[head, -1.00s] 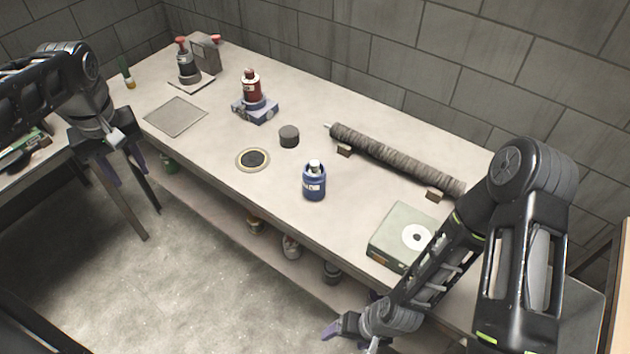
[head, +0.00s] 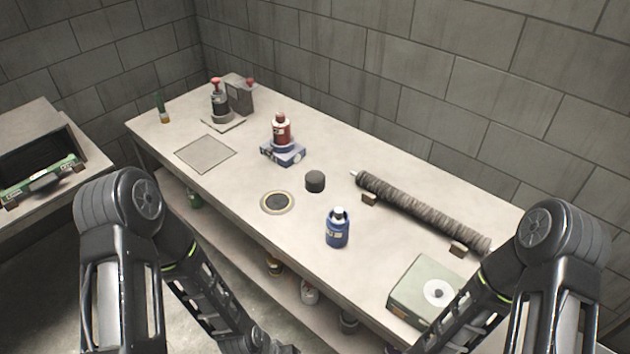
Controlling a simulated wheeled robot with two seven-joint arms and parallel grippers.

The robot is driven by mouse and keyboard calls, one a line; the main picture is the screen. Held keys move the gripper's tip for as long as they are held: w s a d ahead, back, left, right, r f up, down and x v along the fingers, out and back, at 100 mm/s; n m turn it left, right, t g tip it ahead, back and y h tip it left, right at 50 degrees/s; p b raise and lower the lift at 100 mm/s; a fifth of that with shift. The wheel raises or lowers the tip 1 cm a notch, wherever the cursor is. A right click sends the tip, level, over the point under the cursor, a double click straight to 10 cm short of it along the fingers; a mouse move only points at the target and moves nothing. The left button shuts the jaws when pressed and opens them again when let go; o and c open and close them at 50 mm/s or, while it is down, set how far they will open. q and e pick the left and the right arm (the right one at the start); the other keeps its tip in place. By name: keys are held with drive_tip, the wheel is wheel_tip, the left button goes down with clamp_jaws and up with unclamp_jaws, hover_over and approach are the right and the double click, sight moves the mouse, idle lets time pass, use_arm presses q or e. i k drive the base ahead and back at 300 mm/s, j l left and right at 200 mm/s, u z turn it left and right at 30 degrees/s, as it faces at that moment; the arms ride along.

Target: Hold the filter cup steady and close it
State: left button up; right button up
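A blue cup-like container (head: 337,233) with a white and dark top piece stands upright near the table's front edge; I take it for the filter cup. A short dark round cap (head: 315,181) sits on the table behind it, apart from it. I cannot tell whether this cap is the cup's lid. A flat ring with a dark centre (head: 277,202) lies to the left of the container. Both my arms reach down past the bottom of the head view, so neither gripper shows. Nothing touches the container.
A ribbed mesh tube (head: 425,212) rests on small blocks (head: 458,249) at the right. A green box (head: 418,285) stands at front right. A red bottle (head: 282,130) sits on a blue-grey base (head: 283,153). A flat plate (head: 205,153) lies at left.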

sight(336, 234)
drive_tip(key=z, duration=0.45)
drive_tip(key=j+z, duration=0.4)
drive_tip(key=k+j+z, duration=0.2)
drive_tip(key=j+z, duration=0.25)
drive_tip(key=k+j+z, duration=0.15)
drive_tip(key=z, duration=0.25)
drive_tip(key=k+j, duration=0.35)
drive_tip(key=j, duration=0.15)
drive_tip(key=k+j+z, duration=0.15)
drive_tip(key=k+j, duration=0.15)
drive_tip(key=j, duration=0.2)
